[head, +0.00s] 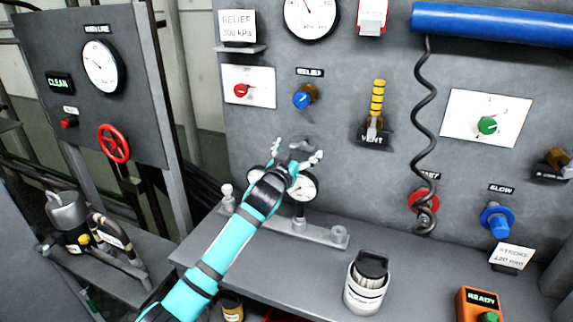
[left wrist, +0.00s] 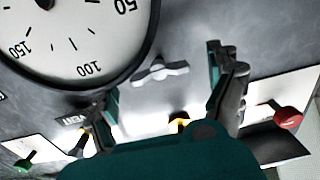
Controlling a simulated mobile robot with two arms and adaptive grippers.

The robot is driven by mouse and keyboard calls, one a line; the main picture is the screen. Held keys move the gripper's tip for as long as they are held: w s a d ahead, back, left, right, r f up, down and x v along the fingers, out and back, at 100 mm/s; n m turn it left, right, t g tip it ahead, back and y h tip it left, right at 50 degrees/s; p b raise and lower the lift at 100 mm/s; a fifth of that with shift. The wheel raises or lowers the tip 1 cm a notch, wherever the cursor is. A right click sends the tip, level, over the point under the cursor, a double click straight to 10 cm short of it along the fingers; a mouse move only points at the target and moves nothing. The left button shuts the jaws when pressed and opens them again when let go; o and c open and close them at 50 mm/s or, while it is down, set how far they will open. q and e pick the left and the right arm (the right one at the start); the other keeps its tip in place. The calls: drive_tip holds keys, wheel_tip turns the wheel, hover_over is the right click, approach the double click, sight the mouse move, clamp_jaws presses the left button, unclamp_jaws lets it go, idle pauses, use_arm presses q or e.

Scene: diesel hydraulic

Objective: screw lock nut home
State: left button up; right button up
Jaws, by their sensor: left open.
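I cannot tell for certain which piece is the lock nut. My right gripper is not in view.
A small gauge (head: 303,188) stands close under the gripper on a grey rail (head: 290,233). The VENT lever (head: 376,105) and a coiled black cord (head: 426,140) are to the right. A white canister (head: 366,290) stands on the bench.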

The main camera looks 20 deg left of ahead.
use_arm(q)
drive_tip(key=s, duration=0.9)
drive_tip(key=shift+s+a, duration=0.15)
drive_tip(key=shift+a, duration=0.25)
drive_tip(key=shift+f, duration=0.1)
